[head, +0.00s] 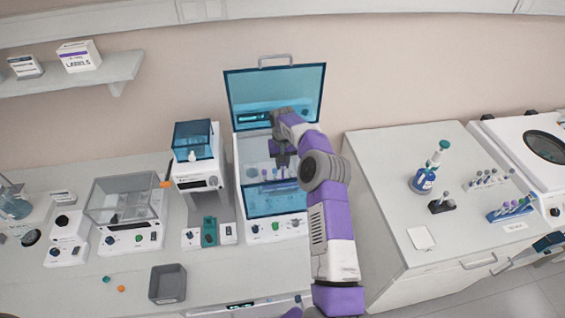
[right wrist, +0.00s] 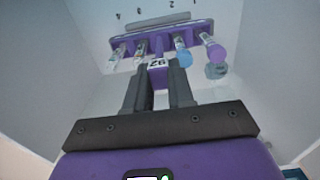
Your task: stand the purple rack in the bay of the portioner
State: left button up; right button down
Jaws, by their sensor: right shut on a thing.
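The portioner (head: 240,205) stands on the bench with its blue-tinted lid (head: 312,95) raised and a blue-tinted front panel below. The purple rack (head: 268,175) is inside its bay, partly behind that panel and under my right gripper (head: 283,158). In the right wrist view, the rack (right wrist: 143,44) carries several capped tubes and a white number tag. My right gripper (right wrist: 161,72) is shut on the rack at its middle, by the tag. I cannot tell whether the rack's base touches the bay floor. My left gripper is not in view.
A dispenser with a blue top (head: 193,135) stands close to the portioner's left. A clear-lidded device (head: 125,205) is farther left. A grey bin (head: 167,284) sits at the front. On the right bench are a bottle (head: 425,180) and a blue tube rack (head: 510,212).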

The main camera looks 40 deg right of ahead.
jog(key=shift+f, duration=0.25)
jog(key=c, duration=0.9)
grip_release()
notch_tip(320, 180, up, 8)
jog(key=shift+f+b, duration=0.2)
jog(key=shift+b, duration=0.2)
